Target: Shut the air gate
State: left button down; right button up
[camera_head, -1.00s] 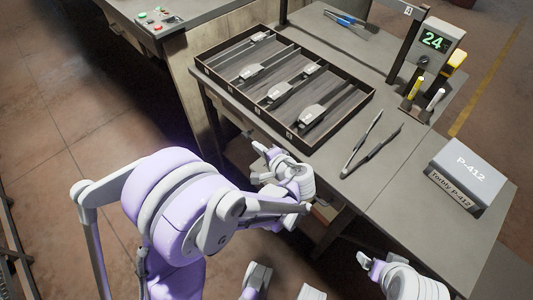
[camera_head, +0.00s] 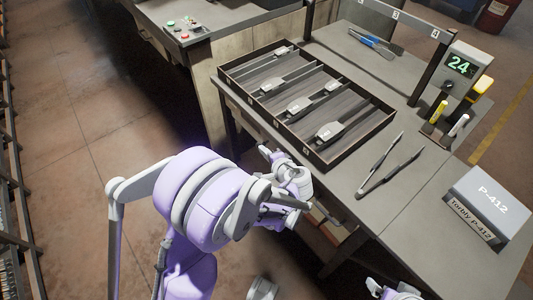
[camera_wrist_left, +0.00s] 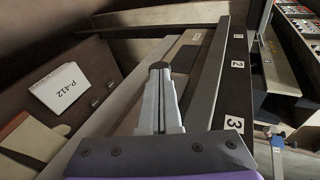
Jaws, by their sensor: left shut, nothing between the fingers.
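I cannot make out a thing that is surely the air gate. A small blue-topped fitting on a grey bar (camera_wrist_left: 266,131) shows at the lower right in the left wrist view; I cannot tell what it is. My left gripper (camera_head: 266,151) is beside the bench's front edge, below the near side of the tray. In the left wrist view its fingers (camera_wrist_left: 160,68) are together and empty, beside the numbered edge strip. My right gripper (camera_head: 373,286) shows only partly at the bottom of the head view; its finger opening is unclear.
A dark compartment tray (camera_head: 355,147) with several brake parts lies on the bench. Tongs (camera_head: 388,166), a grey P-412 box (camera_head: 490,200) and a display reading 24 (camera_head: 460,65) stand nearby. A control panel with buttons (camera_head: 187,28) is at back left. Floor at left is clear.

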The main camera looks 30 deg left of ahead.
pick_arm(q)
jog(key=w+a, duration=0.3)
jog(key=a, duration=0.4)
jog(key=w+a+b, duration=0.1)
jog(key=w+a, duration=0.1)
jog(key=a, duration=0.5)
jog(key=shift+w, duration=0.4)
pick_arm(e)
jog(key=shift+d+f, duration=0.1)
jog(key=shift+f, duration=0.65)
pick_arm(q)
jog(key=shift+a+r, duration=0.15)
jog(key=shift+s, duration=0.1)
pick_arm(e)
jog(key=shift+s+r, duration=0.1)
jog(key=shift+r, duration=0.05)
